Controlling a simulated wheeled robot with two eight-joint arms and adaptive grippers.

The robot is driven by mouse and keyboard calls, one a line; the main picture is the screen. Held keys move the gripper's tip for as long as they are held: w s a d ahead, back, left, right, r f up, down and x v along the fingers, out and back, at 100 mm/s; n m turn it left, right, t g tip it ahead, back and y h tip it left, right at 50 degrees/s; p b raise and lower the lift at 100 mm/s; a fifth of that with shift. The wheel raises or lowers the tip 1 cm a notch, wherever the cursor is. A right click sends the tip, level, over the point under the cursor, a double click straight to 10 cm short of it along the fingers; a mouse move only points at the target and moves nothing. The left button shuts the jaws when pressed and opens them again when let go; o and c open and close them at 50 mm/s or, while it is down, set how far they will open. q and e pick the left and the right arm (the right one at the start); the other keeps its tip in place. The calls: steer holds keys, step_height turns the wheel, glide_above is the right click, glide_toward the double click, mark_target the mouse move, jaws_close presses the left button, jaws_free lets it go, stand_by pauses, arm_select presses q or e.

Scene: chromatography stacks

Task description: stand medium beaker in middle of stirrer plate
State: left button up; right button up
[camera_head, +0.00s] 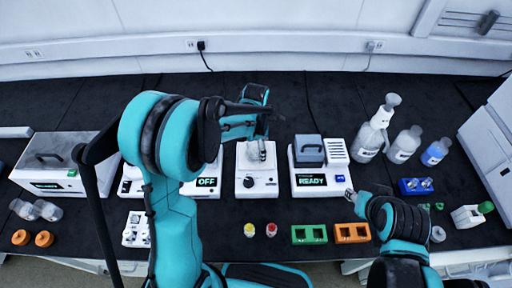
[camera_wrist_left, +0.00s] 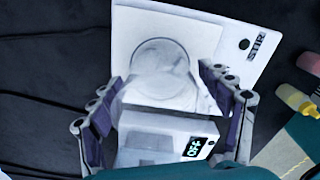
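The white stirrer plate (camera_head: 257,182) stands at the middle of the bench, its knob facing front. A clear glass vessel, apparently the medium beaker (camera_head: 262,151), shows upright on its top. In the left wrist view a round outline with pale streaks (camera_wrist_left: 160,70) lies near the middle of the stirrer's top (camera_wrist_left: 135,28); beaker wall and plate ring are hard to tell apart. My left gripper (camera_head: 262,128) is above the stirrer. In its wrist view the gripper (camera_wrist_left: 161,82) has its fingers spread, with no contact visible. My right gripper (camera_head: 350,196) is low at right, its fingers too small to read.
The device reading OFF (camera_head: 207,184) stands close left of the stirrer, and the one reading READY (camera_head: 318,182) close right. Bottles (camera_head: 371,138) stand at back right. Yellow and red vials (camera_head: 249,230) and green and orange racks (camera_head: 309,235) are in front.

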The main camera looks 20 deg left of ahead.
arm_select(q)
steer(key=shift+r, duration=0.1)
steer(key=shift+r, duration=0.15)
steer(key=s+r+m+t+p, duration=0.1)
steer(key=s+r+m+p, duration=0.15)
steer(key=r, duration=0.55)
steer(key=s+r+m+t+p, duration=0.15)
steer(key=r+m, duration=0.25)
steer(key=r, duration=0.4)
steer(key=s+a+r+m+t, duration=0.1)
steer(key=s+m+t, duration=0.3)
steer(key=s+m, duration=0.9)
steer(key=a+m, duration=0.1)
steer(key=m, duration=0.5)
steer(key=shift+a+r+t, duration=0.3)
steer(key=shift+a+t, duration=0.05)
